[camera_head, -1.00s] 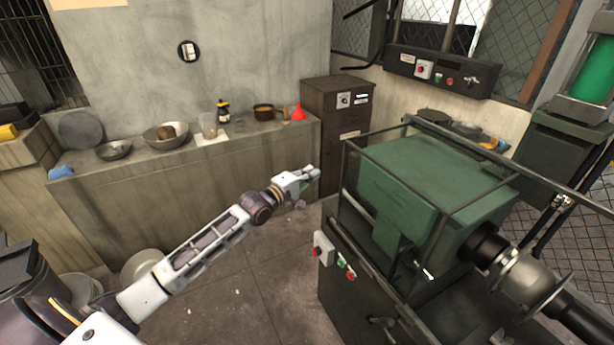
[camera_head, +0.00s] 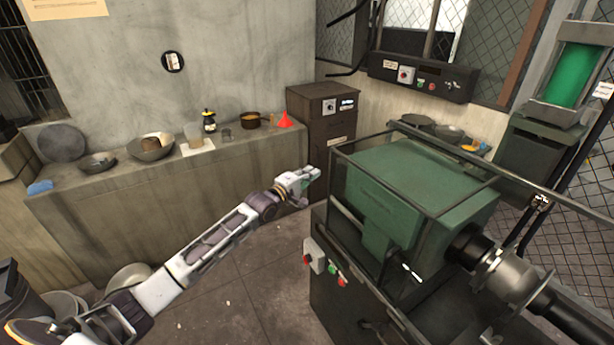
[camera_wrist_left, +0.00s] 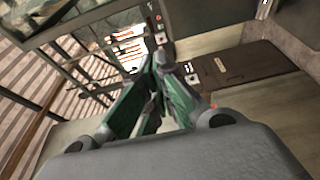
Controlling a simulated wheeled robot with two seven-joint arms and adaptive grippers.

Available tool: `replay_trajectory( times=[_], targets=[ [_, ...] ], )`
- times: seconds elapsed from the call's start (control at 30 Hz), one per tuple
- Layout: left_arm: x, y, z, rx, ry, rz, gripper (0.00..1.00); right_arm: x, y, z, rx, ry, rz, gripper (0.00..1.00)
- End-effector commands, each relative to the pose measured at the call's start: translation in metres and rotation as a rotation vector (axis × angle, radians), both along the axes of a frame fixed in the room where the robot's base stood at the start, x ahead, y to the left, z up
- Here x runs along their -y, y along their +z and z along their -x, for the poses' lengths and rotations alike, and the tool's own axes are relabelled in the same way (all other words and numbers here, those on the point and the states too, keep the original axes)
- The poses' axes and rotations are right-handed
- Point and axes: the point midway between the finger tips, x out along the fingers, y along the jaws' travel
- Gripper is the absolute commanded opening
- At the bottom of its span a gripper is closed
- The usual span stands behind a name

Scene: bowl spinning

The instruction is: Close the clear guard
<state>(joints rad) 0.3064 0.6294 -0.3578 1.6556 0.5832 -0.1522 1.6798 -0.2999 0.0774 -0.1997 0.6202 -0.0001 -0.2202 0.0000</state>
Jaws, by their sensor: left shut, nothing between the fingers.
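The clear guard (camera_head: 385,183) is a see-through box with a dark metal frame around the green headstock (camera_head: 430,180) of the spinning lathe at the right. Its panes are hard to see, so I cannot tell its exact position. My left gripper (camera_head: 305,179) is shut and empty, just left of the guard's near-left corner, apart from it in the head view. In the left wrist view the green-padded fingers (camera_wrist_left: 154,85) are together, with a dark frame at upper left. My right gripper is not in view.
A control box (camera_head: 315,256) with buttons sticks out from the lathe's front. A rounded metal form (camera_head: 513,280) sits on the spindle. A concrete counter (camera_head: 110,205) with bowls and a dark cabinet (camera_head: 322,110) stand behind. Floor left of the lathe is open.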

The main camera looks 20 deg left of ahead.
Motion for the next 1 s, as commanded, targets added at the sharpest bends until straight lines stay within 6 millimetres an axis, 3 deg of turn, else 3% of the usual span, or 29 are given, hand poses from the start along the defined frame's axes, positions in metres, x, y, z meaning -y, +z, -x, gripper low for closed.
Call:
replay_trajectory(
  times=[0.17, 0.7, 1.0],
  targets=[
    [0.003, 0.001, -0.007, 0.001, 0.000, -0.001, 0.00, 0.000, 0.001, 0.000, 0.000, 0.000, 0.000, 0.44],
    [0.030, 0.001, 0.014, 0.000, -0.003, 0.001, 0.00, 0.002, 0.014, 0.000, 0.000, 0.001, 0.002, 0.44],
    [0.034, 0.000, 0.018, 0.000, -0.001, -0.001, 0.00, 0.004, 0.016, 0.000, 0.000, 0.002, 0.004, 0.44]
  ],
)
